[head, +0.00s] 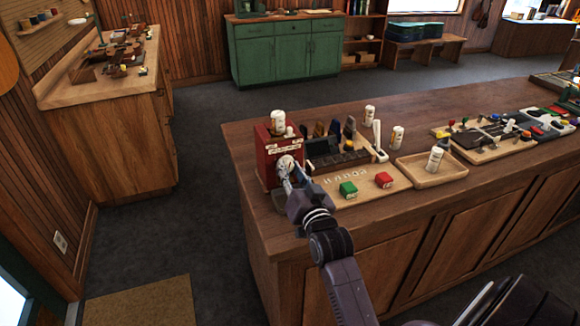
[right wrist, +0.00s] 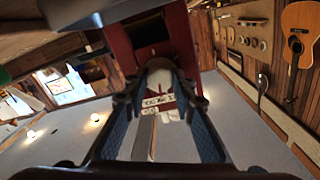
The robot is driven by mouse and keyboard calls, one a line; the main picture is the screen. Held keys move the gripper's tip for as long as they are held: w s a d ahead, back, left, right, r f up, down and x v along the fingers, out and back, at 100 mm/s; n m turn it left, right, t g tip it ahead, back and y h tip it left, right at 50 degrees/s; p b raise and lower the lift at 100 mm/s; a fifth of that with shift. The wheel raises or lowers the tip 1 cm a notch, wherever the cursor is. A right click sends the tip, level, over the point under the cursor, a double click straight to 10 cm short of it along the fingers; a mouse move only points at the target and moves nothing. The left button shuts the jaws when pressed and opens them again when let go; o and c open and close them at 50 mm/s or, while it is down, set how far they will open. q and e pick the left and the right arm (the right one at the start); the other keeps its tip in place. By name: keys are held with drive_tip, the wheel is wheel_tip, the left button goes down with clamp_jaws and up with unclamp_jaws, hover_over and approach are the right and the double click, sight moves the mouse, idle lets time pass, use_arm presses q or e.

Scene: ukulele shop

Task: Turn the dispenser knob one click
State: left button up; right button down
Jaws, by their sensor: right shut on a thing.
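The red dispenser (head: 266,152) stands at the left end of the wooden counter, with a white bottle (head: 278,122) on its top. Its pale round knob (right wrist: 160,80) is on the front face. My right gripper (head: 288,168) is at that face, shut on the knob, and hides most of it in the head view. In the right wrist view the two fingers of my right gripper (right wrist: 160,95) lie on either side of the knob, with the red dispenser body (right wrist: 122,45) beyond. A label with dark lettering shows near the knob. My left gripper is not in view.
Right of the dispenser are a dark slotted rack (head: 338,160), a green block (head: 348,190), a red block (head: 384,180) and several white bottles. A wooden tray (head: 450,172) holds one bottle. The counter's front strip is mostly clear.

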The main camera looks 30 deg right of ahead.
drive_tip(key=m+p, duration=0.1)
drive_tip(key=m, duration=0.1)
drive_tip(key=r+m+p, duration=0.1)
drive_tip(key=m+p, duration=0.1)
drive_tip(key=m, duration=0.1)
drive_tip(key=shift+d+p, duration=0.1)
drive_tip(key=shift+p, duration=0.2)
drive_tip(key=shift+d+m+p, duration=0.1)
drive_tip(key=shift+m+p, duration=0.85)
drive_tip(key=shift+m, duration=1.25)
drive_tip(key=c, duration=1.9)
unclamp_jaws()
drive_tip(key=shift+w, duration=0.1)
drive_tip(key=shift+o, duration=1.2)
drive_tip(key=shift+f, duration=0.1)
drive_tip(key=shift+o, duration=0.3)
drive_tip(key=shift+w+f, duration=0.1)
drive_tip(key=shift+f, duration=0.25)
drive_tip(key=v, duration=1.2)
drive_tip(key=shift+r, duration=0.35)
